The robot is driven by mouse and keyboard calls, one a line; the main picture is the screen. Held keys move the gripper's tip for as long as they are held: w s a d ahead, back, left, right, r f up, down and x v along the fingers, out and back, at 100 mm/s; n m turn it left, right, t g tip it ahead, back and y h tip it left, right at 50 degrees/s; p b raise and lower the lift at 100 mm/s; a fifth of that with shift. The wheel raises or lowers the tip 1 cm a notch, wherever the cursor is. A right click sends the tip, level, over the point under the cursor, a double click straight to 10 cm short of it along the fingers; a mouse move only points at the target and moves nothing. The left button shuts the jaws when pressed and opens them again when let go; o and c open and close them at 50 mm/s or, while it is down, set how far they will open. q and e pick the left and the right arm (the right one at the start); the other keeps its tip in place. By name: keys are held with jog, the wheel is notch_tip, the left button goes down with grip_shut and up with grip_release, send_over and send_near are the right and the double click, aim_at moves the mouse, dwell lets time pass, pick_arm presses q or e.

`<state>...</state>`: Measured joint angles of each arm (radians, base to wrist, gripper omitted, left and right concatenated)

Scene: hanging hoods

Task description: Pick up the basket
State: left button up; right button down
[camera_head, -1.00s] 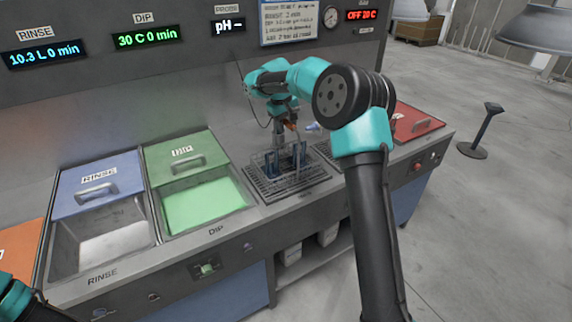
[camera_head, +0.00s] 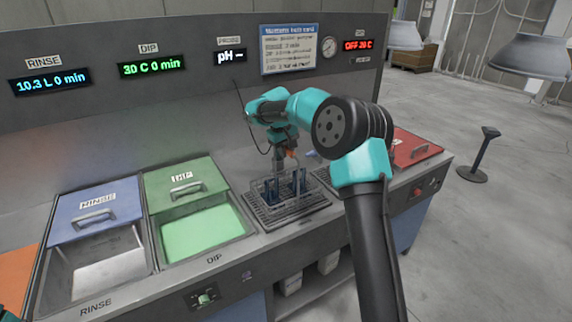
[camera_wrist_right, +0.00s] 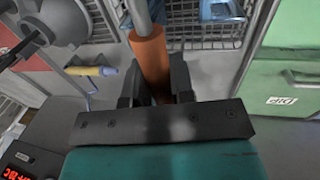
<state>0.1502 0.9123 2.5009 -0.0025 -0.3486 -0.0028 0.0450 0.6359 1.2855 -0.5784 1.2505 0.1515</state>
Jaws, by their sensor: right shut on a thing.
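The wire basket (camera_head: 268,193) stands on the dark drain grate (camera_head: 318,205) to the right of the green DIP basin, with blue items inside. In the right wrist view, part of the basket's wire mesh (camera_wrist_right: 198,36) shows at the top. My right gripper (camera_head: 291,158) is above the basket. In the right wrist view its fingers (camera_wrist_right: 155,85) are shut on the orange grip (camera_wrist_right: 150,57) of an upright rod that leads to the basket. The rod's lower end is out of that view. My left gripper is not in view; only a bit of my left arm shows at the lower left.
The green DIP basin (camera_head: 205,232) and the blue-lidded RINSE basin (camera_head: 62,272) lie to the left, both partly open. A red lid (camera_head: 415,147) lies to the right. The control wall with displays stands behind. A yellow-and-blue object (camera_wrist_right: 92,71) lies near the gripper.

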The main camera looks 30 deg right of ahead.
jog(key=shift+r, duration=1.6)
jog(key=shift+s+r, duration=0.1)
jog(key=shift+r, duration=0.2)
jog(key=s+a+r, duration=0.1)
jog(key=s+a, duration=0.7)
jog(key=s, duration=0.5)
jog(key=shift+s+a+r, duration=0.15)
jog(key=shift+s, duration=0.1)
jog(key=shift+w, duration=0.1)
